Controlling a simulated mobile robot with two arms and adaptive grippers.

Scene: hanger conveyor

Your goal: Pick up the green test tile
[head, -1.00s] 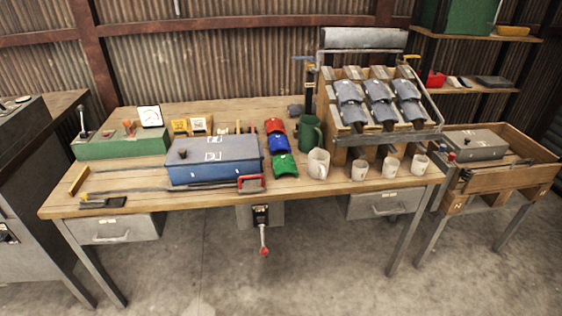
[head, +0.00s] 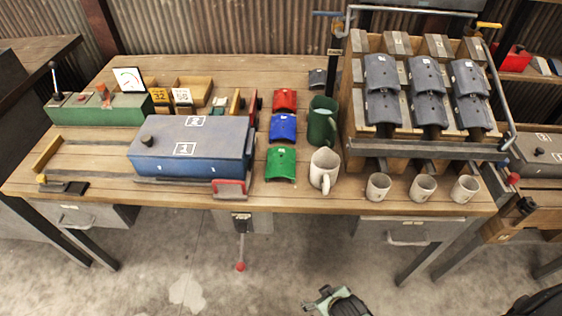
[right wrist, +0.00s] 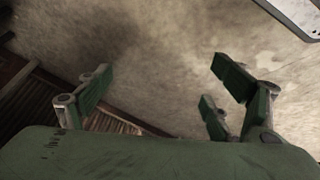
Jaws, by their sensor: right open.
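The green test tile (head: 281,164) is a curved piece lying on the wooden bench near its front edge, in front of the blue tile (head: 283,128) and the red tile (head: 284,100). My right gripper (head: 325,297) is at the bottom of the head view, in front of the bench and apart from the tile. In the right wrist view the fingers of my right gripper (right wrist: 162,92) are spread with nothing between them. The tile does not show in that view. My left gripper is not in view.
A blue box (head: 190,148) stands left of the tiles. A green jug (head: 321,122) and a white mug (head: 324,170) stand close on the right. A wooden rack (head: 356,90) with grey tiles is farther right, behind several small cups (head: 423,188).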

